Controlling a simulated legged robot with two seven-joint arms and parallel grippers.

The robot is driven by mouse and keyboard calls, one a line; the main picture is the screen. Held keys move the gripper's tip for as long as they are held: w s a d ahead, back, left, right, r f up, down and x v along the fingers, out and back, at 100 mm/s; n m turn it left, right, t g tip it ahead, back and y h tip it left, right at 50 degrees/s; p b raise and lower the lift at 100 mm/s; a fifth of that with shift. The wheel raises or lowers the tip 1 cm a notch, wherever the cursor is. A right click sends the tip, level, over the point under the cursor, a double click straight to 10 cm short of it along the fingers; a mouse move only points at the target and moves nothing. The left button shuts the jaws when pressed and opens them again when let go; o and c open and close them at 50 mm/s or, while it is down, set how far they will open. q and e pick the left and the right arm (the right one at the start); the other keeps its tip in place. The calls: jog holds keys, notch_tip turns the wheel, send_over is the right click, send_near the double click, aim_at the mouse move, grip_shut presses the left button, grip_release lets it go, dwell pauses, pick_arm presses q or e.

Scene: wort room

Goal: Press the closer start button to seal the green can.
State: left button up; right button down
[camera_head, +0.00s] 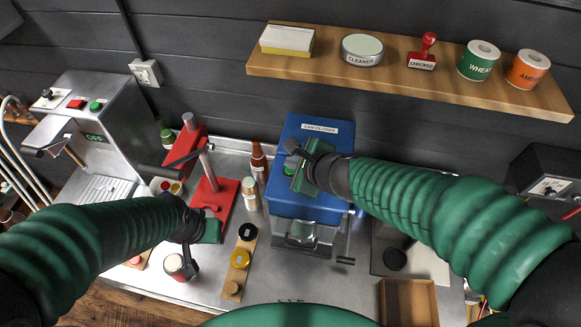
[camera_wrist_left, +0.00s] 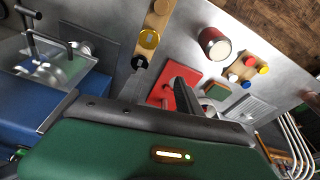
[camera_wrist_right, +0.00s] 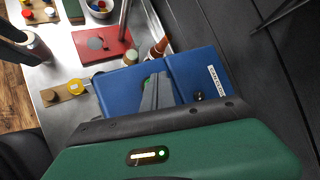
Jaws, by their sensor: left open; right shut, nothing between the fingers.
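The blue can closer (camera_head: 310,128) stands at the back middle of the steel counter. Its green start button (camera_wrist_right: 146,81) shows partly behind my right fingers in the right wrist view. My right gripper (camera_head: 293,150) is shut and empty, with its fingertips at the button on the closer's front; I cannot tell whether they touch or press it. A clear chamber (camera_wrist_left: 50,68) at the closer's lower front has a greenish shape inside, too unclear to name as the green can. My left gripper (camera_wrist_left: 160,85) is open and empty above the counter, left of the closer.
A red stand (camera_head: 223,197), a brown bottle (camera_head: 258,158) and a wooden strip of caps (camera_head: 238,268) lie left of the closer. A red can (camera_head: 174,265) is near my left gripper. An open box (camera_head: 408,302) sits front right. A shelf (camera_head: 400,82) hangs above.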

jog(key=shift+f+b, duration=0.4)
jog(key=shift+r, duration=0.1)
dwell(0.5)
jog(key=shift+r+p, duration=0.7)
jog(key=shift+p, duration=0.1)
notch_tip(320, 180, up, 5)
jog(key=p, duration=0.5)
jog(key=shift+r, duration=0.1)
dwell(0.4)
